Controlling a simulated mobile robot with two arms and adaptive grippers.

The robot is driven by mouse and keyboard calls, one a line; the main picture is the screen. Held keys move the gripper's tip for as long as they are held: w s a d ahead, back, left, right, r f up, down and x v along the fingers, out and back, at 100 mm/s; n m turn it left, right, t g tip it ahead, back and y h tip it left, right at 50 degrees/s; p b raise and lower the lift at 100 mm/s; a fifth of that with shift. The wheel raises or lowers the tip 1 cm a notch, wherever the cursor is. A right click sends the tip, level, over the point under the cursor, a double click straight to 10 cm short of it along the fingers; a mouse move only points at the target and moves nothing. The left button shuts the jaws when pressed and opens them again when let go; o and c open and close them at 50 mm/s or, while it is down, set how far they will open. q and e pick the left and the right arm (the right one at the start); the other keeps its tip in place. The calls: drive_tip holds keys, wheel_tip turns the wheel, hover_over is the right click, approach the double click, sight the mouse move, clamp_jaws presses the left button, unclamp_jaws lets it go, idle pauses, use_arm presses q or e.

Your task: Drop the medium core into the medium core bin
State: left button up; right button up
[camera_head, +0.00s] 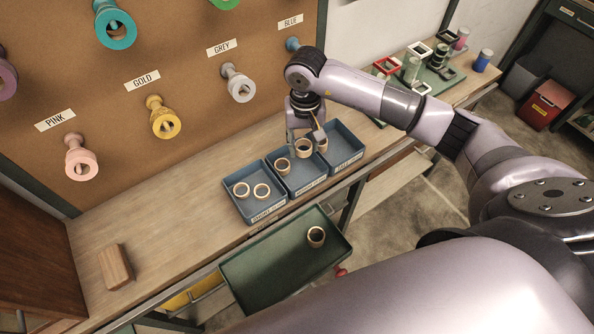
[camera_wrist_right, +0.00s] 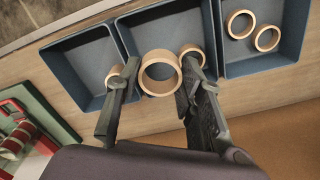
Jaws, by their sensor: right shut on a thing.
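My right gripper (camera_head: 306,142) is shut on the medium core (camera_head: 303,148), a tan ring. In the wrist view the core (camera_wrist_right: 146,80) sits between the two fingertips of the right gripper (camera_wrist_right: 158,72), above the middle blue bin. That middle bin is the medium core bin (camera_head: 305,190), its front label small and hard to read; it also shows in the wrist view (camera_wrist_right: 140,25). Another tan core (camera_head: 282,165) lies in this bin and shows partly behind a finger in the wrist view (camera_wrist_right: 187,50). My left gripper is not in view.
The left bin (camera_head: 248,212) holds two cores. A green tray (camera_head: 265,275) in front holds one core (camera_head: 316,236). A wooden block (camera_head: 115,266) lies at left. A pegboard with spools stands behind.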

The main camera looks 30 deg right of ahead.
drive_tip(key=o, duration=0.8)
wheel_tip(320, 180, up, 12)
idle(0.6)
idle(0.3)
